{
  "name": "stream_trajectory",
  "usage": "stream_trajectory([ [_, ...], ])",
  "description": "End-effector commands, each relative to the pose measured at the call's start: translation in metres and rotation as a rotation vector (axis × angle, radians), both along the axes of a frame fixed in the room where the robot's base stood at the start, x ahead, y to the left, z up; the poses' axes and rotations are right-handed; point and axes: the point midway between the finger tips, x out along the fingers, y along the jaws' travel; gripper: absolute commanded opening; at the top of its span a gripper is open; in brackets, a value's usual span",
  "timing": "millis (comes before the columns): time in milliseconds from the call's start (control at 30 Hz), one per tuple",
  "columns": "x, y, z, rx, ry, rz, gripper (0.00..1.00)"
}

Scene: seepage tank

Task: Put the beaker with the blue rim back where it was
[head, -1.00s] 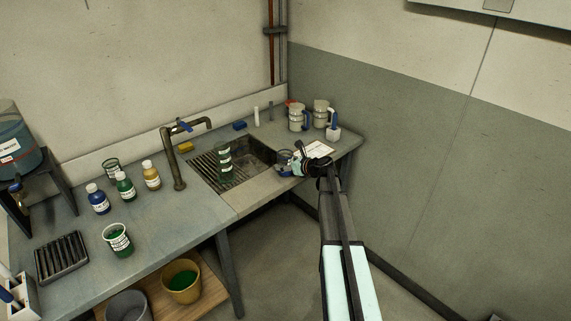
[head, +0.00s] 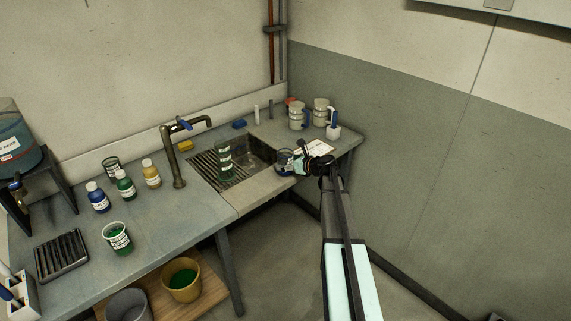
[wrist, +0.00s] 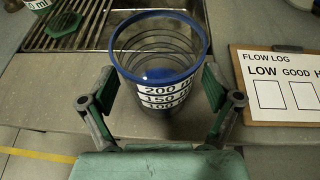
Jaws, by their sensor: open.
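The clear beaker with the blue rim (wrist: 160,80) stands upright on the bench in front of the sink, with black-on-white volume marks facing my wrist camera. It also shows small in the head view (head: 285,158), partly behind my gripper. My gripper (wrist: 158,100) is open, with one finger on each side of the beaker. In the head view my gripper (head: 298,160) is at the right end of the bench, by the beaker.
A flow log clipboard (wrist: 280,85) lies just right of the beaker. The sink (head: 250,155) and its drain rack (head: 212,171) are behind and left, with a green-marked beaker (head: 224,160) on the rack. White jugs (head: 297,117) stand behind. Bottles stand farther left.

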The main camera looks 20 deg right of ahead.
Motion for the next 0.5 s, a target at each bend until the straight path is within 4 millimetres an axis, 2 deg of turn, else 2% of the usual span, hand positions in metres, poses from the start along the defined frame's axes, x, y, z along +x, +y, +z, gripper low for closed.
stream_trajectory([
  [300,-0.054,-0.020,0.021,-0.001,-0.001,-0.004,0.89],
  [500,-0.081,-0.031,0.034,0.000,-0.001,-0.002,0.89],
])
